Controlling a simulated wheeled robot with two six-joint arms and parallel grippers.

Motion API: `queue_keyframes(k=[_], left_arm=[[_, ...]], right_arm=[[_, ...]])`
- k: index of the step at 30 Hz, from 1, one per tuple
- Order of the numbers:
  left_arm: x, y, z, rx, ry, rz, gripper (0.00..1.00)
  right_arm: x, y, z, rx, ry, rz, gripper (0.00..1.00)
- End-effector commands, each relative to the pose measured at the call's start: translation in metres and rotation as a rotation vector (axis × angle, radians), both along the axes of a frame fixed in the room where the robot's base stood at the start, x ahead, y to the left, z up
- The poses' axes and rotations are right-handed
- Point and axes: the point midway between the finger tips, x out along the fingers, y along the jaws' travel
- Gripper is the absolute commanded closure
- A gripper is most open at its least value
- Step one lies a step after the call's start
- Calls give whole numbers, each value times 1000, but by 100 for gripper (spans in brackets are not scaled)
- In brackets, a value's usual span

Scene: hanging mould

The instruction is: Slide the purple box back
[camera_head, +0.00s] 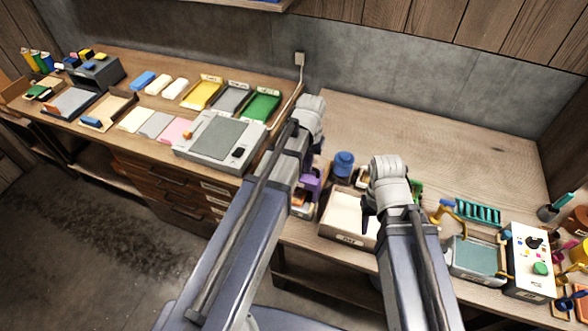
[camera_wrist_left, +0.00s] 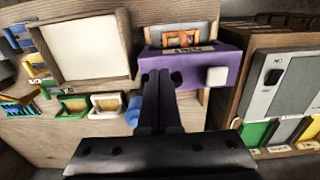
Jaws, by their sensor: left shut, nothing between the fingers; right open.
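The purple box (camera_wrist_left: 190,66) is in the left wrist view, with a white knob (camera_wrist_left: 217,77) on its front and a framed orange picture or card at its top. In the head view only a small part of the purple box (camera_head: 313,182) shows beside my left arm, which hides the rest. My left gripper (camera_wrist_left: 160,76) is shut and empty. Its fingertips overlap the purple face, left of the knob; I cannot tell whether they touch it. My right gripper (camera_head: 369,207) is open over the white tray area, partly hidden by its own arm.
A labelled white tray (camera_head: 345,239) and a blue cylinder (camera_head: 343,164) stand to the right of the box. A grey panel device (camera_head: 218,137) stands to its left. A control box (camera_head: 530,262) is at the far right. The bench behind is bare.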

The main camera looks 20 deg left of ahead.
Motion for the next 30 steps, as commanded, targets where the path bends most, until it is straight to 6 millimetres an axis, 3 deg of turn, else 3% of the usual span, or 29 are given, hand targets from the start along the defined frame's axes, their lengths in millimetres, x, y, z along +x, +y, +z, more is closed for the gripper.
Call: queue_keyframes(k=[11, 30], left_arm=[[0, 0, -1, 0, 0, 0, 100], [0, 0, -25, 0, 0, 0, 100]], right_arm=[[0, 0, -1, 0, 0, 0, 54], [0, 0, -25, 0, 0, 0, 54]])
